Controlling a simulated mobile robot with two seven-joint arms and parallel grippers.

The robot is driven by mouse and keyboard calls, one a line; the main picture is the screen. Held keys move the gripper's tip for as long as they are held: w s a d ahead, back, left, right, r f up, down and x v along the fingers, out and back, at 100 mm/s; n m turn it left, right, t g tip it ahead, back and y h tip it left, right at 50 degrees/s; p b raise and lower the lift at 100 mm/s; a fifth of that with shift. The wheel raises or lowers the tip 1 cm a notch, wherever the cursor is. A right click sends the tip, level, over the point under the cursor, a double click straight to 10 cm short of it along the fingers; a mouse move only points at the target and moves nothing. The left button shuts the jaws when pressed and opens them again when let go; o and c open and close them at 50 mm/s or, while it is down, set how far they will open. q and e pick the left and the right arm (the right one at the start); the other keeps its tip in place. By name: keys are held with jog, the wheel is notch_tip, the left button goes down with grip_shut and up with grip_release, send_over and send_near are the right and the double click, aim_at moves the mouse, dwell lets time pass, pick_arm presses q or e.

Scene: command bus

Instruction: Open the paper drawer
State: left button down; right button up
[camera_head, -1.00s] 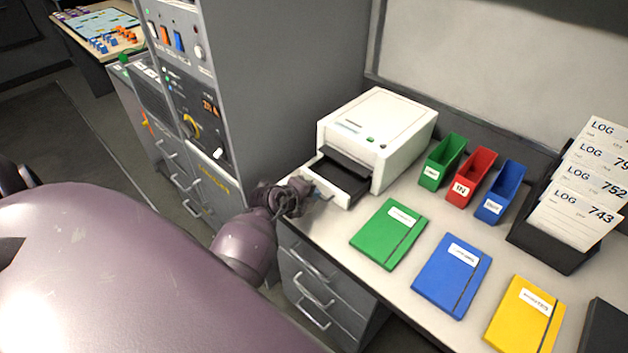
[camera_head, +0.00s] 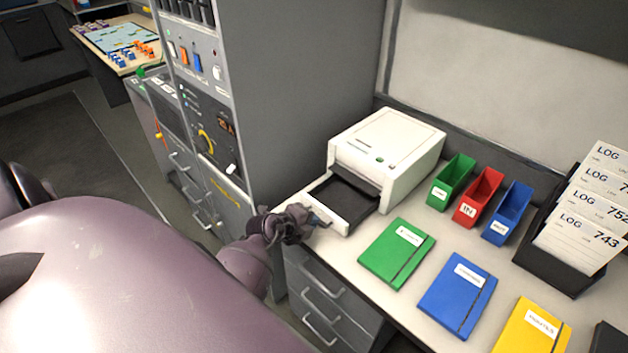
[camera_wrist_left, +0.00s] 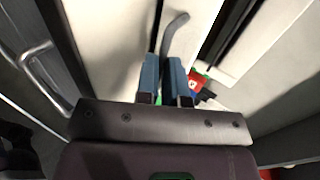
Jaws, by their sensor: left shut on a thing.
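The white printer (camera_head: 390,150) stands on the desk, and its paper drawer (camera_head: 331,221) is pulled out at the front, showing a dark, empty-looking inside. My left gripper (camera_head: 312,218) is at the drawer's front edge. In the left wrist view, the blue fingers of my left gripper (camera_wrist_left: 163,80) are shut on the drawer's grey handle (camera_wrist_left: 174,32), which runs up from between them. The exact contact is partly hidden by the fingers. My right gripper is not in view.
Green (camera_head: 452,182), red (camera_head: 478,197) and blue (camera_head: 508,212) bins stand right of the printer. Green (camera_head: 397,252), blue (camera_head: 458,294) and yellow (camera_head: 532,330) notebooks lie in front. A grey equipment cabinet (camera_head: 290,90) rises left of the printer. Desk drawers (camera_head: 325,300) sit below.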

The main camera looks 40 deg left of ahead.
pick_arm(q)
jog(key=shift+s+a+p, duration=0.2)
jog(key=shift+s+p, duration=1)
jog(key=shift+s, duration=1.65)
jog(key=s+p, duration=0.3)
jog(key=s, duration=0.6)
jog(key=shift+s+a, duration=0.3)
jog(key=shift+a, duration=0.1)
jog(key=shift+f, duration=0.1)
jog(key=c, duration=1.3)
grip_release()
jog(key=shift+w, duration=0.1)
